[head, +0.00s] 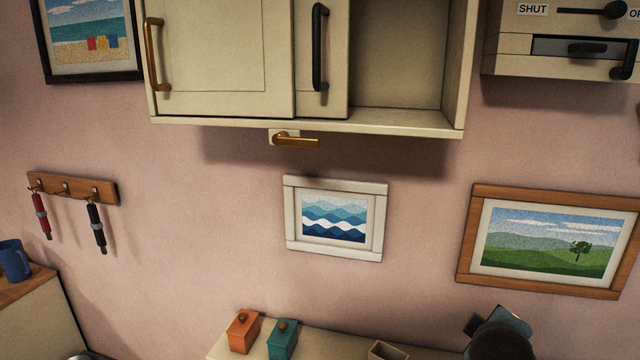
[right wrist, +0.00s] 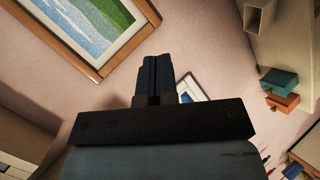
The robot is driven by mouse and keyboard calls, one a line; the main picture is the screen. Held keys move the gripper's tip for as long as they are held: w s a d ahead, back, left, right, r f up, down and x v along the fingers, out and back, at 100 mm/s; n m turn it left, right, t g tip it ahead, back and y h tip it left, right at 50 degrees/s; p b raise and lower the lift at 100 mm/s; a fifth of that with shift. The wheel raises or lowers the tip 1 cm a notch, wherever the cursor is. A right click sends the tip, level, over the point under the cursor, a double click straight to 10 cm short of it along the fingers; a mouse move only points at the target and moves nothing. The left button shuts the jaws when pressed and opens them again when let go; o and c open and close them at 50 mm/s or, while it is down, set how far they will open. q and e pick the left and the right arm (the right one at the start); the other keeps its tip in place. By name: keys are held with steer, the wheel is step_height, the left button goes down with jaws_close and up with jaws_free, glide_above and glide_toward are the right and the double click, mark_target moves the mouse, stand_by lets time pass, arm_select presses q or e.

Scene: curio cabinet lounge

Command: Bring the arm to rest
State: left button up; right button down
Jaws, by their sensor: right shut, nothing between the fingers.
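My right gripper (right wrist: 154,62) shows in the right wrist view with its two dark fingers together and nothing between them. It is in front of the pink wall, clear of the pictures. In the head view a dark rounded part of my right arm shows at the bottom right, below the landscape picture (head: 550,241); its fingers cannot be made out there. My left gripper is in neither view.
A cream wall cabinet (head: 220,45) hangs above, its right bay open. A panel unit marked SHUT (head: 515,45) is at upper right. An orange box (head: 243,332) and a teal box (head: 283,340) stand on a low shelf (head: 330,345). The middle wall is free below the wave picture (head: 334,218).

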steer(key=s+a+f+m+g+y, duration=0.2)
steer(key=s+f+m+g+y, duration=0.1)
steer(key=s+f, duration=0.85)
steer(key=s+a+f+m+g+y, duration=0.1)
steer(key=s+f+m+g+y, duration=0.2)
steer(key=s+f, duration=0.9)
steer(key=w+a+f+n+t+y+p, duration=0.1)
steer(key=w+a+f+t+y, duration=0.1)
steer(key=a+f+t, duration=0.4)
step_height(320, 180, down, 2)
steer(key=shift+w+a+f+t+y, duration=0.1)
steer(key=shift+w+a+t+y, duration=0.05)
steer(key=shift+w+t+y, duration=0.3)
